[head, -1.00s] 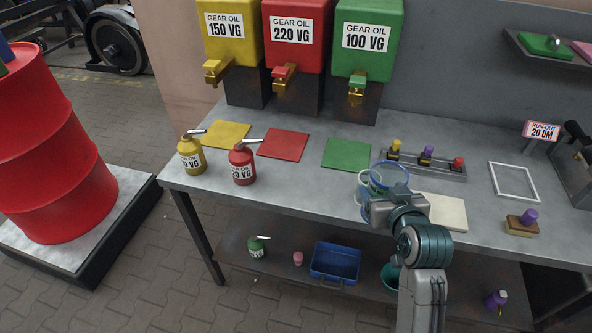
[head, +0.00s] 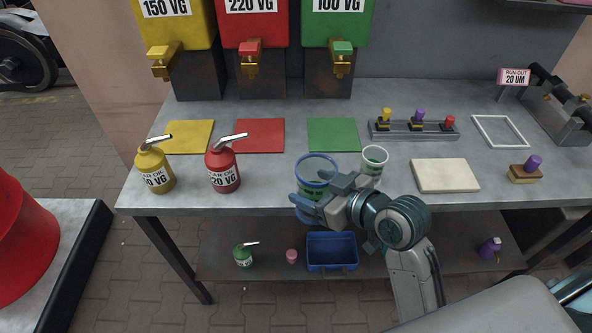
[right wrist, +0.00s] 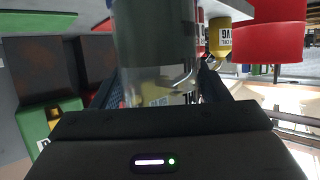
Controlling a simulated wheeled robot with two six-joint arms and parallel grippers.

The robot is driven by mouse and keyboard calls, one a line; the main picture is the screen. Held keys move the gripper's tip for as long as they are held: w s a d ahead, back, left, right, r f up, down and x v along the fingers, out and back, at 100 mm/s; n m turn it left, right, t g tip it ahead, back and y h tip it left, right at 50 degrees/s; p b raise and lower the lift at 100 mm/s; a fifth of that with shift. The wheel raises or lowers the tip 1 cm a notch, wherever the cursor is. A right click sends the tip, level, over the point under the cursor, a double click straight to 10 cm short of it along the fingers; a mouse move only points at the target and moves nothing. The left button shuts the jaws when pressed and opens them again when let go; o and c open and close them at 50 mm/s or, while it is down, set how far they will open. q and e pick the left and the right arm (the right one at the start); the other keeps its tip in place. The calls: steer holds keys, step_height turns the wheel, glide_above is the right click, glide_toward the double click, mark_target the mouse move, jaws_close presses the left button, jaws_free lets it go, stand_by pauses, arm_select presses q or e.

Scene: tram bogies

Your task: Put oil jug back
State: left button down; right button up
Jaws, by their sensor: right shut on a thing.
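A clear jug with a blue rim (head: 317,163) is held by my right gripper (head: 322,197) near the front edge of the bench, below the green mat. Its lower part is partly hidden by the gripper. In the right wrist view the clear jug (right wrist: 158,60) fills the space between the fingers. Whether it touches the bench I cannot tell. A yellow oil can (head: 154,168) and a red oil can (head: 223,169) stand upright on the bench at left. A small green oil can (head: 243,256) stands on the lower shelf. My left gripper is not in view.
Yellow (head: 189,137), red (head: 259,135) and green (head: 333,134) mats lie below the oil dispensers. A clear cup (head: 374,160) stands just right of the jug, near a cream pad (head: 444,175). A blue bin (head: 332,252) sits on the shelf.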

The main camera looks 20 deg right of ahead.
steer(key=w+f+p, duration=0.1)
steer(key=w, duration=0.3)
steer(key=w+f+p, duration=0.1)
steer(key=w, duration=0.3)
steer(key=w+f+p, duration=0.1)
steer(key=w, duration=0.3)
steer(key=shift+f, duration=0.25)
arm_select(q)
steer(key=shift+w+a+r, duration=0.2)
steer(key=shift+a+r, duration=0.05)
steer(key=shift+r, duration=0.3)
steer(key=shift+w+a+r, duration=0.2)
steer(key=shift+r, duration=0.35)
arm_select(e)
steer(key=shift+f, duration=0.5)
steer(key=o, duration=0.6)
steer(key=shift+f, duration=0.2)
steer(key=o, duration=0.4)
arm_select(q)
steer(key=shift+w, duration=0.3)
arm_select(e)
steer(key=shift+o, duration=0.3)
steer(key=shift+r, duration=0.1)
